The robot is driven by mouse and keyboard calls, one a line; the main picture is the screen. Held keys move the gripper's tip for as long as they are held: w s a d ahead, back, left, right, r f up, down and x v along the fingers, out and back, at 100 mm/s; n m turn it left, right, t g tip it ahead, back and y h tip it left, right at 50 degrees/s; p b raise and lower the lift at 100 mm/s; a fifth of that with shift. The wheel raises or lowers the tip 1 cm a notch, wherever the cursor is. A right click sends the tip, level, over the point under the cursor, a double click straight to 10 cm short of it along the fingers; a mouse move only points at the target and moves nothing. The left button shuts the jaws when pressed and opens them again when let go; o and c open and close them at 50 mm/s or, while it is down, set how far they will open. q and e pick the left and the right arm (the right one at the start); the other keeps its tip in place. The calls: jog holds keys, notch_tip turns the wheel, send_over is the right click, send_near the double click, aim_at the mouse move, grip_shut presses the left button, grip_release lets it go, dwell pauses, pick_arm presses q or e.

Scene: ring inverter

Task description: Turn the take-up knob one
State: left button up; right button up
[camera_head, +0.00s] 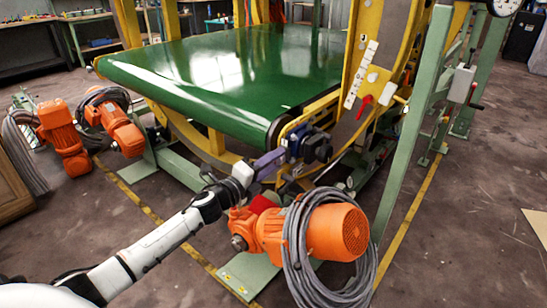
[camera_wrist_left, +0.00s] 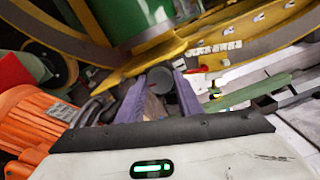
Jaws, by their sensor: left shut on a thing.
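My left gripper (camera_head: 283,156) reaches in from the left to the front corner of the green conveyor belt (camera_head: 215,70). In the left wrist view its two purple fingers stand on either side of a dark round take-up knob (camera_wrist_left: 160,80), and it is shut on this knob. In the head view the held knob is mostly hidden by the fingers. Dark knob-like parts (camera_head: 317,148) show just beyond the fingertips. The knob's turn angle cannot be read. My right gripper is not in view.
An orange motor (camera_head: 338,232) wrapped in a grey hose (camera_head: 300,265) stands just below the gripper. The yellow ring frame (camera_head: 372,60), with a red lever (camera_head: 364,104), rises behind it. A green post (camera_head: 410,130) stands to the right. More orange motors (camera_head: 62,135) stand left.

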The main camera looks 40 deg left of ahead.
pick_arm(q)
jog(key=n+p, duration=0.4)
jog(key=n, duration=0.3)
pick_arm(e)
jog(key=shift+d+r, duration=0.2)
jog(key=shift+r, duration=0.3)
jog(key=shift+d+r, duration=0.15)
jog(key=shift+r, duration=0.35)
pick_arm(q)
jog(key=shift+n, duration=0.4)
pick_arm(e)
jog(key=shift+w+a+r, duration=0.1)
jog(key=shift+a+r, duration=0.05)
pick_arm(q)
jog(key=o, duration=1)
jog(key=shift+o, duration=0.2)
jog(key=s+p, duration=0.1)
jog(key=s, duration=0.9)
jog(key=shift+s+a, duration=0.2)
jog(key=shift+a, duration=0.2)
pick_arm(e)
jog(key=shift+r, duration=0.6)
